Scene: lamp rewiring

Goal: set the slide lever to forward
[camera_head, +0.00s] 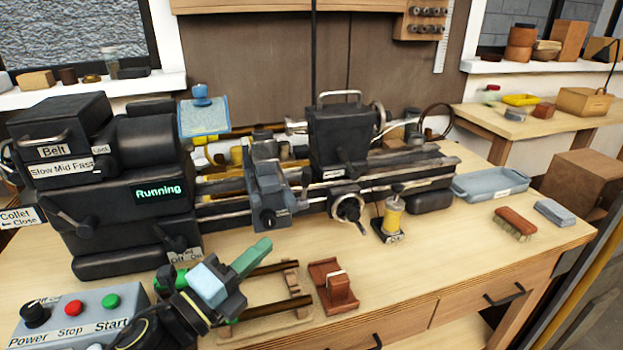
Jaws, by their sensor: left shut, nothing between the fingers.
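The black lathe (130,150) stands across the bench, and its display (159,191) reads "Running". On its blue-grey carriage (262,172) a dark lever-like part (270,216) hangs at the front. I see no readable "forward" mark, so I cannot tell whether this is the slide lever or how it is set. Another black lever (82,224) is on the headstock front. My left gripper (260,247) is at the bottom centre-left, in front of the lathe. Its green fingers are shut and empty, pointing up and right, apart from the carriage lever. My right gripper is out of view.
A control box (85,310) with Power, Stop and Start stands at the lower left. A wooden rack with rods (290,305) and a red-brown block (333,285) lie close to my gripper. An oil can (393,218), brush (515,222) and blue tray (490,183) are further right.

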